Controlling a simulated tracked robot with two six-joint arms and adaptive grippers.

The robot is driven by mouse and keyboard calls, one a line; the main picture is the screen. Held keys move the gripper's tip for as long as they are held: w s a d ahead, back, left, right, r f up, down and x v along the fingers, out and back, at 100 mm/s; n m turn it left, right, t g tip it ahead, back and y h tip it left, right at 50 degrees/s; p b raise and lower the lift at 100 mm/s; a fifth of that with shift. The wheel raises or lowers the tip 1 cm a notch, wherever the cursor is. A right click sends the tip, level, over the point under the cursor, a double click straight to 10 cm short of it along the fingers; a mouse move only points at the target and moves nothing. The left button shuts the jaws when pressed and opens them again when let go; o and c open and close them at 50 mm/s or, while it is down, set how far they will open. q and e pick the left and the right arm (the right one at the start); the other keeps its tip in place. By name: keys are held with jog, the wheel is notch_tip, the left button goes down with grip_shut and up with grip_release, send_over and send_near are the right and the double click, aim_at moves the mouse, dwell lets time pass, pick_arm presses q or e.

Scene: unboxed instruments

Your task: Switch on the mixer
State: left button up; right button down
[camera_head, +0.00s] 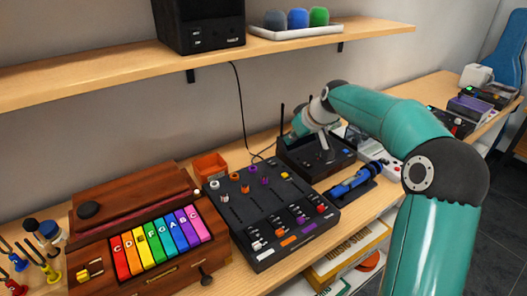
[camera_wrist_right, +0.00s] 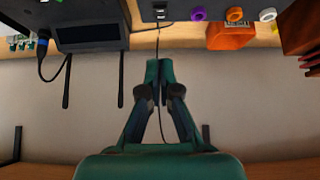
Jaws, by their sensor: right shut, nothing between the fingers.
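The mixer (camera_head: 275,212) is a black sloped panel with coloured knobs, faders and several buttons, lying on the wooden bench in the middle of the head view. In the right wrist view, part of the mixer (camera_wrist_right: 180,6) with some knobs shows at the top edge. My right gripper (camera_head: 296,130) is beyond the mixer's far right corner, near the black device with antennas, apart from the mixer. In the right wrist view, its fingers (camera_wrist_right: 158,68) are shut and empty, with a thin black cable passing by them. My left gripper is out of view.
The black device with antennas (camera_head: 316,158) stands behind the mixer's right side. An orange box (camera_head: 211,166) is behind its left side. A wooden instrument with rainbow keys (camera_head: 155,240) is left, a blue tool (camera_head: 355,181) right. A shelf (camera_head: 120,78) overhangs the wall side.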

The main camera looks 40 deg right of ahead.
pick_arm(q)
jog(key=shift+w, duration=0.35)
pick_arm(e)
jog(key=shift+w, duration=0.4)
jog(key=p, duration=0.3)
send_over(272, 163)
jog(key=s, duration=0.2)
notch_tip(272, 163, down, 7)
jog(key=shift+f, duration=0.15)
notch_tip(272, 163, down, 4)
jog(key=shift+s+r, duration=0.1)
jog(key=shift+r, duration=0.15)
jog(key=shift+f, duration=0.45)
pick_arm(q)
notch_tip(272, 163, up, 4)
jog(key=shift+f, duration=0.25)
pick_arm(e)
jog(key=shift+f, duration=0.1)
